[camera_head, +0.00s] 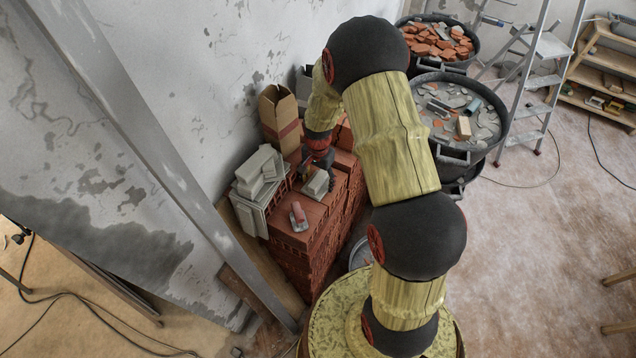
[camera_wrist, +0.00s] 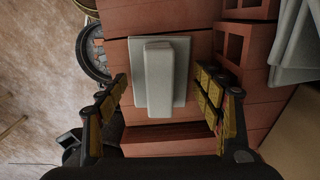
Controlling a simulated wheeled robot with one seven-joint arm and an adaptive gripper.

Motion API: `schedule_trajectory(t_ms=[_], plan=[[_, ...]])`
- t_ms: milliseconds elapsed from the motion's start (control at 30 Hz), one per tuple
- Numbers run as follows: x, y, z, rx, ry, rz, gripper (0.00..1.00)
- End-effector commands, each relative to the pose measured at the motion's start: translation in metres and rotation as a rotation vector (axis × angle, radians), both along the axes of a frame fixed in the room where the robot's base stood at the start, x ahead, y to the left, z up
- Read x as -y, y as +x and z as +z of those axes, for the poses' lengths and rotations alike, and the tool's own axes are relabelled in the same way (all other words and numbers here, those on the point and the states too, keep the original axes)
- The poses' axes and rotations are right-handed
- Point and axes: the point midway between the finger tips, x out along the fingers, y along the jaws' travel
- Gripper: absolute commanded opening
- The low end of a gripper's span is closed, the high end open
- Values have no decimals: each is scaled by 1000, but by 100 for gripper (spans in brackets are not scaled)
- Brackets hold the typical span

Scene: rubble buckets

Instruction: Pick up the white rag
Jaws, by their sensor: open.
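My gripper (camera_wrist: 162,90) is open, with one finger on each side of a pale grey-white object (camera_wrist: 160,62). This object is a long rounded block on a flat square base, lying on red bricks. The fingers look apart from it. In the head view the same pale object (camera_head: 317,184) lies on top of the brick stack, just below my gripper (camera_head: 320,165). No clearly cloth-like white rag can be made out, and I cannot tell whether this object is the rag. Part of my gripper is hard to see in the head view.
The brick stack (camera_head: 300,237) stands by the wall. Pale grey blocks (camera_head: 258,172), a red-handled trowel (camera_head: 298,216) and a cardboard box (camera_head: 280,118) are on or beside it. Rubble buckets (camera_head: 462,150) and a ladder (camera_head: 545,60) stand at right. The right floor is mostly clear.

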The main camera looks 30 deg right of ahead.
Motion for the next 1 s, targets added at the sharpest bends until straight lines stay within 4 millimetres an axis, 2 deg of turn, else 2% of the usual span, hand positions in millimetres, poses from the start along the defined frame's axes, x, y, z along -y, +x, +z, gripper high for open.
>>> schedule_trajectory(t_ms=[1000], plan=[[-1, -2, -4, -4, 1, 0, 9]])
